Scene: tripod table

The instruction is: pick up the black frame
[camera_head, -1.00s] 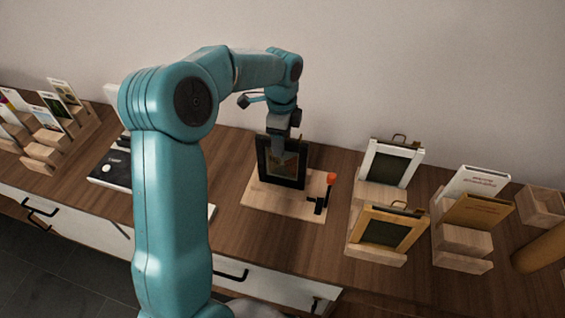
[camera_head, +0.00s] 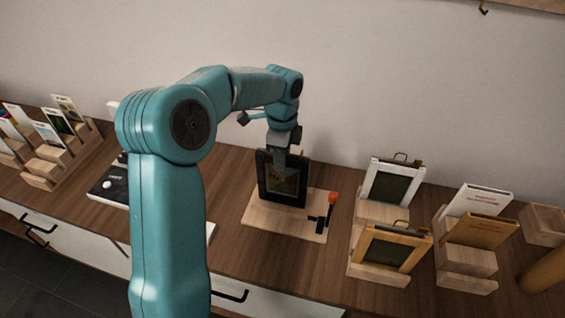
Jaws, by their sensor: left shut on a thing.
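The black frame (camera_head: 266,193) stands nearly upright over the light wooden board (camera_head: 262,218), with a small picture inside its dark border. My left gripper (camera_head: 281,160) reaches down from above and is shut on the frame's top edge. The fingers cover part of the frame's upper middle. I cannot tell whether the frame's lower edge touches the board. My right gripper is not in view.
An orange-tipped black clamp (camera_head: 329,210) stands on the board's right side. To the right are a white frame (camera_head: 393,184) and a wooden frame (camera_head: 391,248) on stands, then books (camera_head: 478,202). Card holders (camera_head: 55,150) stand far left. A wall rises behind.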

